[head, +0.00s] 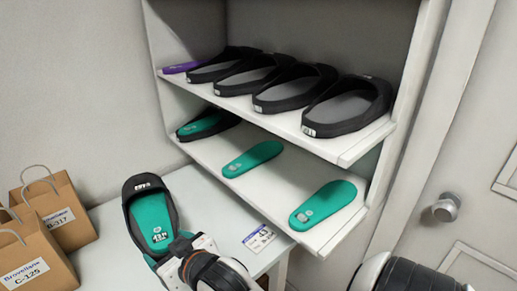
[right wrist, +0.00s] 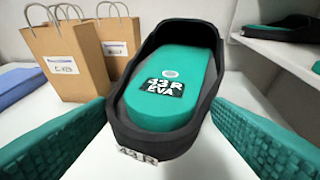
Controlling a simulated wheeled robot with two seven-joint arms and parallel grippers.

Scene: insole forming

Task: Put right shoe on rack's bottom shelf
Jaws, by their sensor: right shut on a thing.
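The right shoe is a black slide with a teal insole marked 43 R (head: 153,221), in the head view over the white table at lower left. In the right wrist view the shoe (right wrist: 168,82) fills the middle, heel towards me. My right gripper (head: 182,247) is at its heel end, one finger on each side, shut on the shoe. I cannot tell whether the shoe touches the table. The rack's bottom shelf (head: 285,182) holds a black shoe with a teal insole (head: 208,123) at its left end and two loose teal insoles (head: 252,158) (head: 322,204). My left gripper is not in view.
The upper shelf (head: 343,155) holds several black shoes and a purple insole (head: 181,67). Paper bags (head: 62,207) stand left of the shoe. A paper label (head: 260,238) lies on the table (head: 212,198). Bare shelf shows between the two loose insoles.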

